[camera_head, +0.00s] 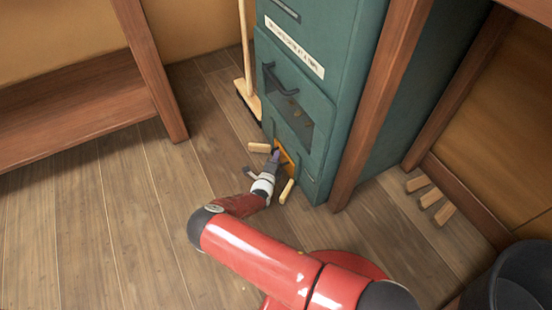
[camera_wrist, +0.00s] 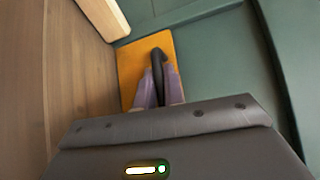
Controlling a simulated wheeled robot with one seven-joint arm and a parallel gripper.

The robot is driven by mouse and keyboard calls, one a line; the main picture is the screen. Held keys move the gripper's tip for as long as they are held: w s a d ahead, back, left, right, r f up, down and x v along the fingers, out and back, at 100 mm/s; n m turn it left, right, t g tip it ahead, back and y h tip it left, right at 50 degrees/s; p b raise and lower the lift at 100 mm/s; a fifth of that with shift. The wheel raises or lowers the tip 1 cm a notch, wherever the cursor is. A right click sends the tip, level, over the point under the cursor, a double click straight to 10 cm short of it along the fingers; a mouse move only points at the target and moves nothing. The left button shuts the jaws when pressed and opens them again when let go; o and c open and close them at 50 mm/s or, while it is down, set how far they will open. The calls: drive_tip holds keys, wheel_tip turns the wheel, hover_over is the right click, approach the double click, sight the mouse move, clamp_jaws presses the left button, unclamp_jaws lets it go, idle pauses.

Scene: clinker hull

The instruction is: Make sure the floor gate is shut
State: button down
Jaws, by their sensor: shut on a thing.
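The floor gate looks to be the small orange panel (camera_head: 287,160) low on the front of the green cabinet (camera_head: 341,90), by the floor. It also shows in the wrist view (camera_wrist: 130,62), with a black handle (camera_wrist: 158,72) on its face. My gripper (camera_head: 274,156) is at the panel; in the wrist view its purple fingers (camera_wrist: 158,88) are closed around the handle. The gripper and wrist hide part of the panel. I cannot tell whether the panel sits fully shut.
Wooden blocks lie on the floor left of the panel (camera_head: 259,147) and in front of it (camera_head: 287,191). More blocks (camera_head: 431,198) lie at right, past a wooden post (camera_head: 378,110). A broom (camera_head: 247,75) stands left of the cabinet. The floor at left is clear.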

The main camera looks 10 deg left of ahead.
drive_tip(key=shift+f, duration=0.2)
drive_tip(key=c, duration=1.5)
unclamp_jaws()
drive_tip(key=p+v, duration=0.1)
drive_tip(key=v, duration=0.6)
drive_tip(key=shift+s+a, duration=0.1)
drive_tip(key=shift+s, duration=0.3)
